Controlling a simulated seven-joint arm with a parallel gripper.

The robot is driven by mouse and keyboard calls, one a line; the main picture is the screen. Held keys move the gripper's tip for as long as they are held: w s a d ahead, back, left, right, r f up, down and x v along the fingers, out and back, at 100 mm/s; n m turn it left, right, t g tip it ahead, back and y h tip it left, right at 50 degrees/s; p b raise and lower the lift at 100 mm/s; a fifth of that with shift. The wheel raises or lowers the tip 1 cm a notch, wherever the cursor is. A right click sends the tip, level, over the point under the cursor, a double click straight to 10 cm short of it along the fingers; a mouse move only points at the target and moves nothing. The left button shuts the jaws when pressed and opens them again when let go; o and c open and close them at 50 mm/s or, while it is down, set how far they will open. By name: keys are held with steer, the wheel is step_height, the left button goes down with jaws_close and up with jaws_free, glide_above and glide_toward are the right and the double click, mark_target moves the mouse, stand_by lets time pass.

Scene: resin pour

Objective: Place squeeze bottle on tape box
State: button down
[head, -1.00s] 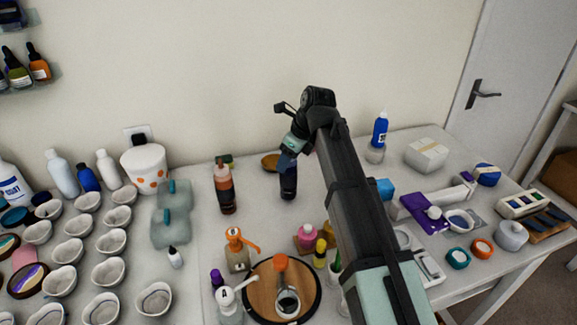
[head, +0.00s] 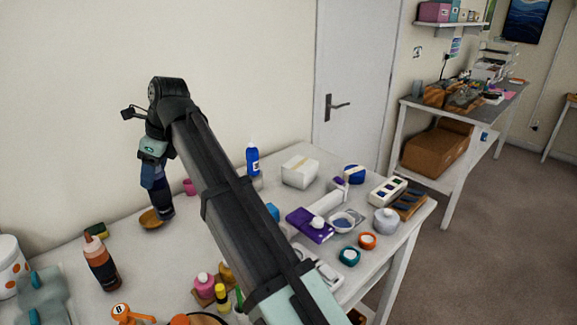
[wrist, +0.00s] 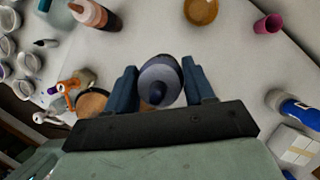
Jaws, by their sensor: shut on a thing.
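My gripper (head: 153,178) is shut on a dark blue bottle (head: 161,203), which I take as the squeeze bottle. It is upright in the head view, beside the brown round dish. In the wrist view, the bottle's grey-blue top with a dark tip (wrist: 157,78) sits between the two blue fingers (wrist: 160,70). Its lower body is hidden there. It appears raised, but I cannot tell how high. A white box with a pale tape strip (head: 300,172), likely the tape box, stands right of my arm, well apart from the gripper. It also shows at the wrist view's lower right (wrist: 300,146).
A blue bottle with a white cap (head: 252,160) stands just left of the white box. A pink cup (head: 190,187) and the brown dish (head: 150,219) are near the held bottle. A red-brown bottle (head: 101,265) is at left. A purple item (head: 309,226) lies in front of the box.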

step_height(320, 180, up, 10)
steer(key=shift+a+f, duration=0.1)
steer(key=shift+f, duration=0.05)
steer(key=shift+w+d, duration=0.4)
steer(key=shift+w, duration=0.3)
steer(key=w+d+m+t+h, duration=0.1)
steer(key=w+d+m+t, duration=0.45)
steer(key=w+d, duration=2.95)
step_height(320, 180, down, 15)
steer(key=w+m+g, duration=0.1)
steer(key=m+g, duration=0.1)
steer(key=m, duration=0.1)
steer(key=shift+w+a, duration=0.25)
steer(key=shift+w, duration=0.05)
steer(key=shift+f+g, duration=0.2)
steer(key=shift+g, duration=0.05)
